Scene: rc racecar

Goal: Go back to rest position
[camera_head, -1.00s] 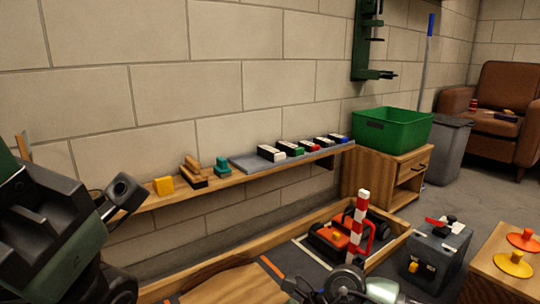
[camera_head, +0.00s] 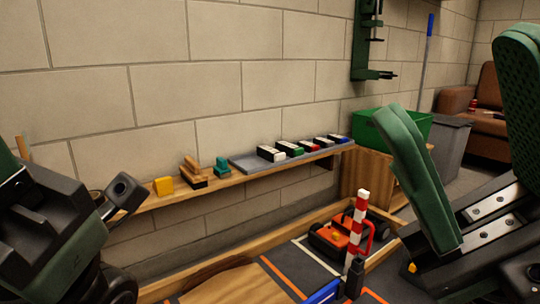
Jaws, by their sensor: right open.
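My right gripper (camera_head: 460,75) fills the right side of the view, pointing up. Its two green padded fingers stand wide apart with nothing between them. The fingers and wrist cover part of the green bin, the armchair and the floor at right. At the left edge, black and green parts of my left arm show in front of the shelf end. The left gripper's fingers do not show.
An orange racecar (camera_head: 328,240) sits in a wood-edged track area beside a red-and-white post (camera_head: 359,222). A wall shelf (camera_head: 225,180) holds small blocks and several battery-like packs. A green bin (camera_head: 410,122) stands on a wooden cabinet (camera_head: 362,176).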

